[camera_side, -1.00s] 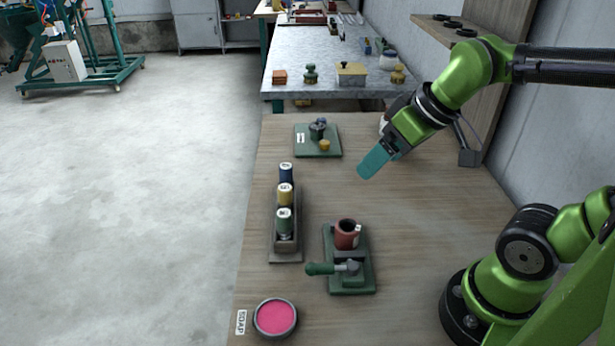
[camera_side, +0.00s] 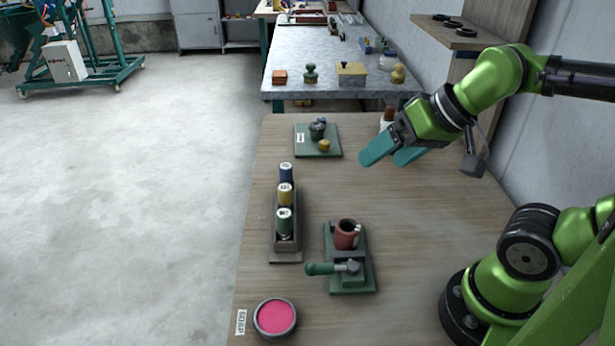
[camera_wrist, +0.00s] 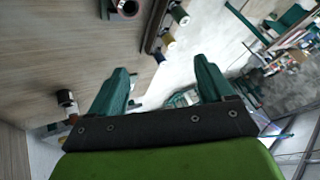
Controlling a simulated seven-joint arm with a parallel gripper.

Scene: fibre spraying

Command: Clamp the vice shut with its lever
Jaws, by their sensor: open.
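The vice is a green base plate (camera_side: 360,280) with grey jaws, near the front of the wooden table in the side view. A dark red cup-like part (camera_side: 346,234) stands upright at its jaws. The vice's lever (camera_side: 322,268) has a green handle that points left across the near end of the plate. My gripper (camera_side: 388,160) has teal fingers spread apart and empty, above the table's far right part, well away from the vice. In the wrist view the two fingers (camera_wrist: 162,85) are apart with nothing between them. The red part shows at the top edge there (camera_wrist: 124,8).
A rack (camera_side: 286,255) holds blue, yellow and green spools left of the vice. A pink soap dish (camera_side: 275,318) sits at the front left. A green plate (camera_side: 303,152) with small parts lies at the back. A bottle (camera_side: 387,120) stands behind my gripper. The table's middle is clear.

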